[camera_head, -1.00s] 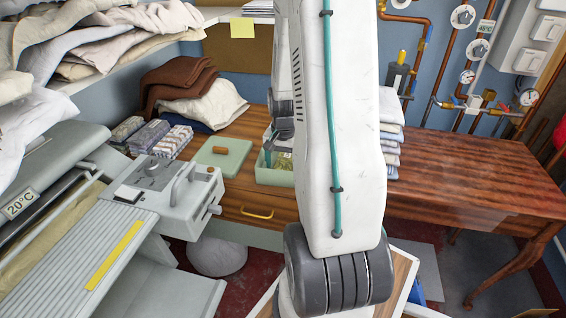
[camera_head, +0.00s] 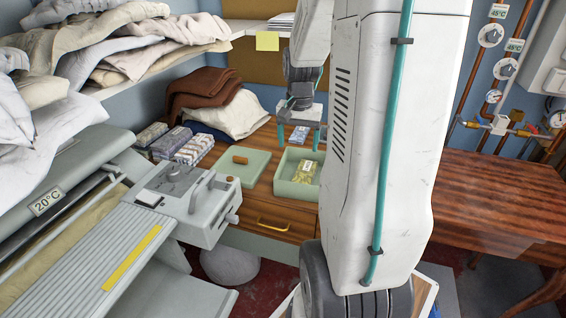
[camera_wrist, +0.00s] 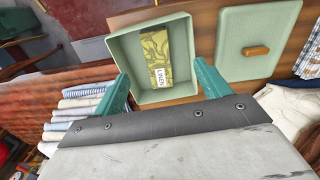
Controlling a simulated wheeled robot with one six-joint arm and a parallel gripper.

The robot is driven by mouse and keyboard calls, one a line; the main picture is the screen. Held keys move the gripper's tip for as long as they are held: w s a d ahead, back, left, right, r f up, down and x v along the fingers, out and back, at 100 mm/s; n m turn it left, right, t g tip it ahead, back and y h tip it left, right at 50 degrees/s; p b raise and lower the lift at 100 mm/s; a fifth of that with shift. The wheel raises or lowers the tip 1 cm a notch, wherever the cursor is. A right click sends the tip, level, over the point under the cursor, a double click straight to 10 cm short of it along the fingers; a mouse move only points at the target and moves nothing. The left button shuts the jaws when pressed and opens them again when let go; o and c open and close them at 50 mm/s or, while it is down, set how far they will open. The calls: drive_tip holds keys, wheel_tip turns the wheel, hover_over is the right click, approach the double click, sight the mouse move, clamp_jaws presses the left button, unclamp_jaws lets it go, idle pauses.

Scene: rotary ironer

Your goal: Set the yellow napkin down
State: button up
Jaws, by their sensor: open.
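The yellow napkin (camera_head: 303,182) lies folded inside a pale green open box (camera_head: 285,186) on the wooden counter. In the wrist view the napkin (camera_wrist: 155,55) shows a yellow leaf pattern and a white label, and it rests on the floor of the box (camera_wrist: 117,46). My gripper (camera_head: 300,146) is above the far side of the box. Its two teal fingers are spread apart with nothing between them, and it is clear of the napkin. In the wrist view my gripper (camera_wrist: 158,80) has its fingertips at either side of the box's near end.
The box's green lid (camera_head: 243,167) with a wooden knob lies left of the box. Several folded cloths (camera_head: 173,141) and a brown and white pile (camera_head: 210,100) are behind. The grey ironer (camera_head: 185,195) stands at the left. The wooden tabletop (camera_head: 500,200) at right is bare.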

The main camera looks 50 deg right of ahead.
drive_tip(key=s+a+r+n, duration=0.2)
drive_tip(key=a+r+n, duration=0.15)
drive_tip(key=a, duration=0.55)
drive_tip(key=s+a+r+n, duration=0.1)
drive_tip(key=a+r+n, duration=0.3)
drive_tip(key=a, duration=0.5)
drive_tip(key=s+a+r+n+t, duration=0.1)
drive_tip(key=s+a+r+n, duration=0.2)
drive_tip(key=s+a, duration=0.7)
drive_tip(key=shift+a+r+n, duration=0.15)
drive_tip(key=shift+r+n, duration=0.05)
drive_tip(key=shift+n, duration=0.95)
